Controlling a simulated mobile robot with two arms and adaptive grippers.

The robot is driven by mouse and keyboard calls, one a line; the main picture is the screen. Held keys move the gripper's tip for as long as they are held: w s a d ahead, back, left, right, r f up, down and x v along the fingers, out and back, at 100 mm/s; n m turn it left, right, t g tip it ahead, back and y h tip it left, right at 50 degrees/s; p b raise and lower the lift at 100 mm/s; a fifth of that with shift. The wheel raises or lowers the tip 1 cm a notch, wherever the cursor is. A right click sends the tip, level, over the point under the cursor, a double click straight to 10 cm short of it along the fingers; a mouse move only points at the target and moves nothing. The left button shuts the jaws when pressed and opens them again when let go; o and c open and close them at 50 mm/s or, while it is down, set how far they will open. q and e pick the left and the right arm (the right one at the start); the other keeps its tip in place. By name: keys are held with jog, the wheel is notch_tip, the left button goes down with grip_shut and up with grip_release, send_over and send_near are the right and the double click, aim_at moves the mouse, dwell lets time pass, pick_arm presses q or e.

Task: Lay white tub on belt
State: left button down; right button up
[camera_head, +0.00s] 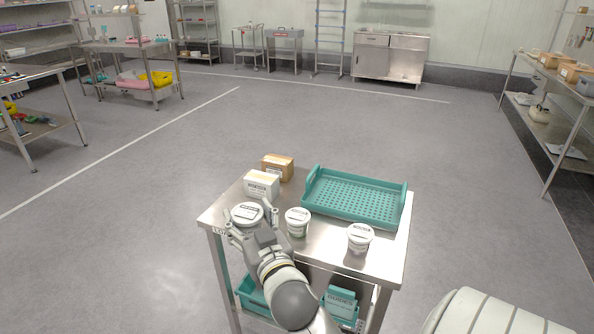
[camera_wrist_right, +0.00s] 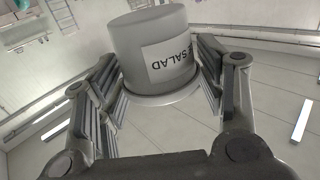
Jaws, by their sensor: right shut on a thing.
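A white tub (camera_head: 247,211) with a printed lid is at the left edge of the steel cart (camera_head: 378,262). My right gripper (camera_head: 251,220) is shut around its sides. In the right wrist view the tub (camera_wrist_right: 152,48) sits between both fingers of the gripper (camera_wrist_right: 165,85), its label reading "SALAD". I cannot tell from the head view whether it touches the cart top. Two other white tubs stand upright on the cart, one in the middle (camera_head: 297,223) and one at the right (camera_head: 360,239). No belt can be made out. My left gripper is out of view.
A teal perforated tray (camera_head: 312,177) lies at the cart's back right. A white box (camera_head: 262,185) and a brown box (camera_head: 278,167) stand at the back left, close behind the held tub. Teal bins (camera_head: 252,296) are on the lower shelf. The floor behind the cart is clear.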

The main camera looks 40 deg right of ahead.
aim_at(255, 205)
jog(key=d, duration=0.1)
jog(key=w+d, duration=0.1)
jog(key=d+h, duration=0.1)
jog(key=shift+w+r+m, duration=0.15)
jog(key=shift+w+m, duration=0.15)
jog(key=shift+m, duration=0.1)
jog(key=w+d+f, duration=0.2)
jog(key=w+f, duration=0.1)
jog(key=w+d+f, duration=0.2)
jog(key=w+f, duration=0.1)
jog(key=w+d+f, duration=0.2)
jog(key=w+f, duration=0.1)
jog(key=w, duration=0.1)
jog(key=shift+d, duration=0.4)
jog(key=shift+w+d+f, duration=0.1)
jog(key=shift+w+f, duration=0.05)
jog(key=shift+f, duration=0.1)
jog(key=shift+w+f, duration=0.1)
jog(key=shift+f, duration=1.45)
